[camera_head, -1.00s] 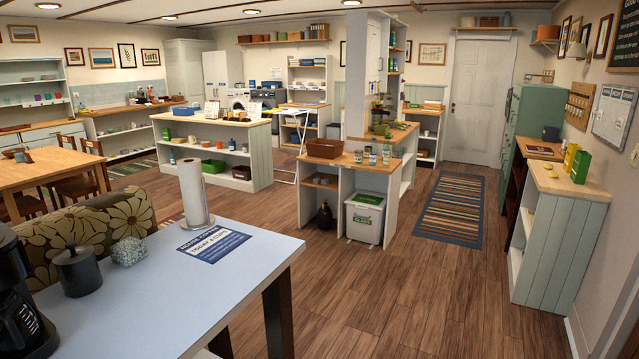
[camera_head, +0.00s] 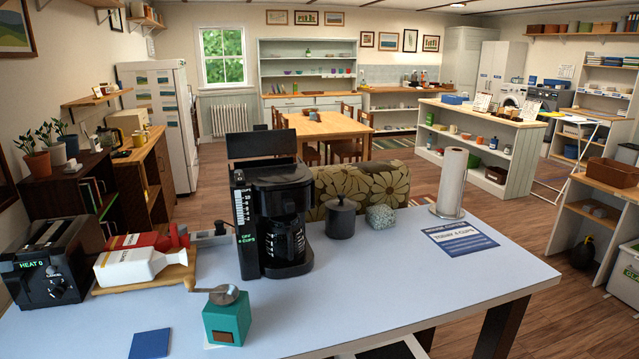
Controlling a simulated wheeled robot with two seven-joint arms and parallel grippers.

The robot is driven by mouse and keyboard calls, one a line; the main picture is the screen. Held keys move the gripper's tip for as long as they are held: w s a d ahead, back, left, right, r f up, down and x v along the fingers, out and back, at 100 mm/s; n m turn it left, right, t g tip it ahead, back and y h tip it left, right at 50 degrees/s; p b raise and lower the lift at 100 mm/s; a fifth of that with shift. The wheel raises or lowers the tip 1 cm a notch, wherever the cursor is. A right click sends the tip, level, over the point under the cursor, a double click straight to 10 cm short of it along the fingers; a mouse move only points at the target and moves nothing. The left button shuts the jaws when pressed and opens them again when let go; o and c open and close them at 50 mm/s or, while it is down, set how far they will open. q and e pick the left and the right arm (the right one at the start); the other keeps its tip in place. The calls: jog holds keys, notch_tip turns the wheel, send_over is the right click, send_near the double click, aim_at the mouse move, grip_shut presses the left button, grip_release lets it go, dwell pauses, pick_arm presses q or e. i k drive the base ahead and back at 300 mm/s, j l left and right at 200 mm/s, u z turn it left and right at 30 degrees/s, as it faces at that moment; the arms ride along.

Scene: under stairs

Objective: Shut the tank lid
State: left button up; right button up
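A black coffee maker (camera_head: 274,215) stands on the light blue table in the camera_head view, left of the middle. Its tank lid (camera_head: 262,143) appears as a dark flat panel standing up at the top rear of the machine, so it looks open. A scale with marks runs down the machine's left side, with a small green display reading OFF and what looks like 4 CUPS. A glass carafe (camera_head: 287,241) sits in the machine's front. The inside of the tank is hidden. Neither of my grippers is in view.
A dark canister (camera_head: 341,220), paper towel roll (camera_head: 451,180) and printed sheet (camera_head: 460,239) lie right. The table's front middle is clear.

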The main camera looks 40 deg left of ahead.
aim_at(261, 142)
jog(key=j+u, duration=0.1)
jog(key=u, duration=0.85)
jog(key=j+u, duration=0.1)
jog(key=u, duration=0.4)
jog(key=i, duration=0.05)
